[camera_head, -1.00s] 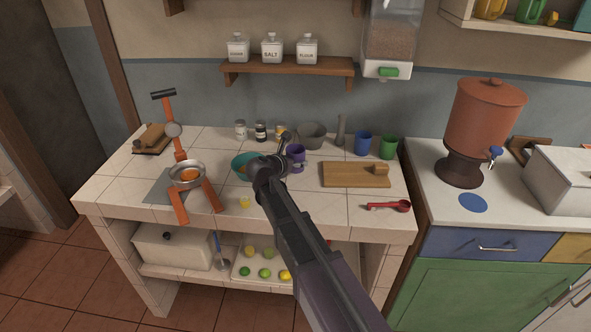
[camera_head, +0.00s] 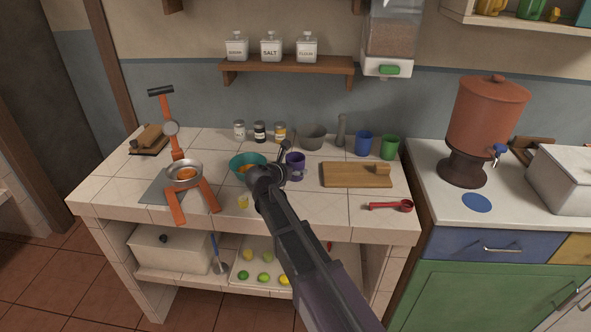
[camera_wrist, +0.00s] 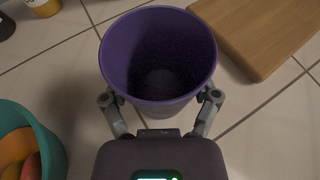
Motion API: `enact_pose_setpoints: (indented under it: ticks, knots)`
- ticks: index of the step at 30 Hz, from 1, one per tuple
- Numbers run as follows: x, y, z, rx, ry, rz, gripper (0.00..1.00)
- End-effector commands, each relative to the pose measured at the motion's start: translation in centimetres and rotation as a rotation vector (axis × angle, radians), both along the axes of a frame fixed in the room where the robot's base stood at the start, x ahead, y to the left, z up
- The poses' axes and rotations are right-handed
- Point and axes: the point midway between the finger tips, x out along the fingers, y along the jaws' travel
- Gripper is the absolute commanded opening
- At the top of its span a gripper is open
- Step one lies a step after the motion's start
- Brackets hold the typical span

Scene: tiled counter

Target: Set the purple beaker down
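The purple beaker (camera_head: 295,168) is upright at the middle of the tiled counter, left of the cutting board. In the wrist view the purple beaker (camera_wrist: 158,60) is seen from above, and its inside looks empty. My gripper (camera_wrist: 160,98) has one finger on each side of the beaker, pressed close to its wall, so it looks shut on it. In the head view my gripper (camera_head: 283,172) is mostly hidden behind my own arm. The beaker's base is at or very near the tiles; whether it touches them I cannot tell.
A teal bowl (camera_head: 240,160) with orange fruit is close on the left. The wooden cutting board (camera_head: 345,176) is on the right. A grey bowl (camera_head: 313,132), spice jars (camera_head: 260,133), a blue cup (camera_head: 364,145) and a green cup (camera_head: 389,148) stand behind.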

Motion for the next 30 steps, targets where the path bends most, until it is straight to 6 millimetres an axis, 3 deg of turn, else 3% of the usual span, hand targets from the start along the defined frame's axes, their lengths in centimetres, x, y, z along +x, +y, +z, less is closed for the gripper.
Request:
enact_pose_setpoints:
  ticks: [2,21,30]
  knots:
    - [0.0,0.0,0.0,0.001,0.001,0.000,1.00]
    - [-0.1,0.1,0.5,0.001,0.001,0.001,1.00]
    - [-3.2,1.9,2.1,0.001,0.001,0.003,1.00]
